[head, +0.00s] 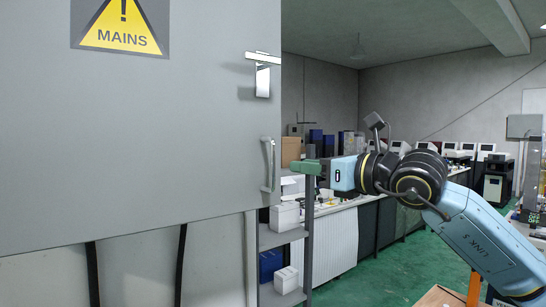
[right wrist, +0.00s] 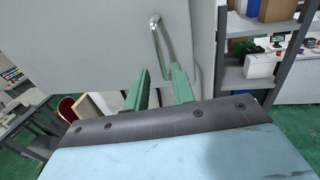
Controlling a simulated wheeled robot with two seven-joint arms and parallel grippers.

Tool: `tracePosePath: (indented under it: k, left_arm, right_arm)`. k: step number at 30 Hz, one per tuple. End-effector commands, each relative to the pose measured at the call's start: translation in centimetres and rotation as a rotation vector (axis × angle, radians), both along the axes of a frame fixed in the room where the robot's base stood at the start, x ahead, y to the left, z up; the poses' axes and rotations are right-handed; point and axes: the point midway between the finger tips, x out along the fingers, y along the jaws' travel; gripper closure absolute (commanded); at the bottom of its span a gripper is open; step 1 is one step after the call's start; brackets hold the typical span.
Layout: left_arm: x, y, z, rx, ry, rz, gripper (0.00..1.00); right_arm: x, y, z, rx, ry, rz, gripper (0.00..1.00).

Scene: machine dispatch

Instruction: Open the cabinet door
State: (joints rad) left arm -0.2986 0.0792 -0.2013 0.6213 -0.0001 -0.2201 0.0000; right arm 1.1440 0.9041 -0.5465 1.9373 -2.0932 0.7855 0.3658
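The grey cabinet door (head: 130,140) fills the left of the head view and looks shut. It carries a yellow MAINS warning sign (head: 122,27). Its upright chrome handle (head: 268,163) is near the door's right edge; it also shows in the right wrist view (right wrist: 160,42). My right gripper (head: 298,167) is just right of the handle at about its height, with a small gap. In the right wrist view its green fingers (right wrist: 160,75) are apart and empty, with the handle just beyond and between their tips. My left gripper is in neither view.
A chrome latch (head: 263,75) sits above the handle. A grey shelf rack (head: 308,225) with white boxes stands right of the cabinet. Benches with equipment (head: 390,190) run behind my right arm. Green floor (head: 400,265) shows below them.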

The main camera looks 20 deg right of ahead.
Motion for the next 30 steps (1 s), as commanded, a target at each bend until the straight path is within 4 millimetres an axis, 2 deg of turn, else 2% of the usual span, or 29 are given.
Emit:
tracePosePath:
  k: [1, 6, 12, 18, 26, 30]
  left_arm:
    - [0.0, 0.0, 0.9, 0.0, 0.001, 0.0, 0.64]
    - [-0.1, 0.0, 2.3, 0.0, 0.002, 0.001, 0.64]
    - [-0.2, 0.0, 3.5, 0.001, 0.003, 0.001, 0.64]
    - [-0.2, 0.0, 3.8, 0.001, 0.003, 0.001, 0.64]
    - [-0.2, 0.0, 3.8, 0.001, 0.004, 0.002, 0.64]
    - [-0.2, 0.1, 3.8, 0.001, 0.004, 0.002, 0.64]
  right_arm:
    - [1.0, 0.8, 0.4, 0.002, 0.001, 0.003, 0.75]
    - [4.1, 2.6, 0.4, 0.003, 0.002, 0.002, 0.75]
    - [6.8, 4.1, 0.3, 0.003, 0.001, 0.002, 0.75]
    - [7.8, 4.8, 0.1, 0.002, 0.0, 0.003, 0.75]
    - [7.9, 4.8, 0.0, 0.002, 0.001, 0.002, 0.75]
    - [7.9, 4.8, 0.0, 0.002, 0.0, 0.002, 0.92]
